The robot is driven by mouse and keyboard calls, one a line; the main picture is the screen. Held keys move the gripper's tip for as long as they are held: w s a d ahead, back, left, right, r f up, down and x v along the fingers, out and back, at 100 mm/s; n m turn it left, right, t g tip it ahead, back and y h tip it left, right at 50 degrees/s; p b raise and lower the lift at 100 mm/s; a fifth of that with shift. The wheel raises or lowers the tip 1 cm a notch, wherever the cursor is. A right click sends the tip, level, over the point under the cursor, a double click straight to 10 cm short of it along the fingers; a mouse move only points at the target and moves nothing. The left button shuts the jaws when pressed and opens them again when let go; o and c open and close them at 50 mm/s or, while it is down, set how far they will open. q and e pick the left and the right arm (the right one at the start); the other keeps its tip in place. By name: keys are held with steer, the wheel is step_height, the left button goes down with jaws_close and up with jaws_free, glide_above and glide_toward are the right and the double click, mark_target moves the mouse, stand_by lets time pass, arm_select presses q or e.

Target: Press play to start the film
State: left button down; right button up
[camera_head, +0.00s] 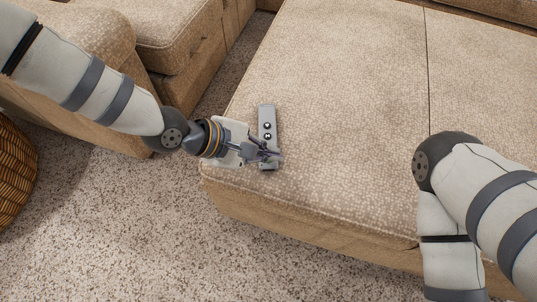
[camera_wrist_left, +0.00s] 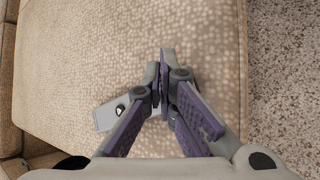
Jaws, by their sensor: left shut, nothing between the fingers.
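A slim grey remote control (camera_head: 267,118) with dark round buttons lies on the beige cushion (camera_head: 330,80) near its front-left corner. My left gripper (camera_head: 273,156) is shut and empty, at the near end of the remote. It hides part of that end; I cannot tell whether its fingertips touch the remote. In the left wrist view the shut fingers (camera_wrist_left: 166,62) cover much of the remote, and its other end (camera_wrist_left: 105,115) shows at left with one dark button. My right arm shows at the right, but its gripper is out of view.
Another beige sofa section (camera_head: 165,30) stands at the upper left, with a carpeted gap between. A wicker basket (camera_head: 14,170) is at the left edge. Speckled carpet (camera_head: 130,240) fills the foreground. The cushion around the remote is clear.

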arm_select(q)
steer(key=shift+r, duration=0.1)
arm_select(e)
steer(key=shift+r, duration=0.1)
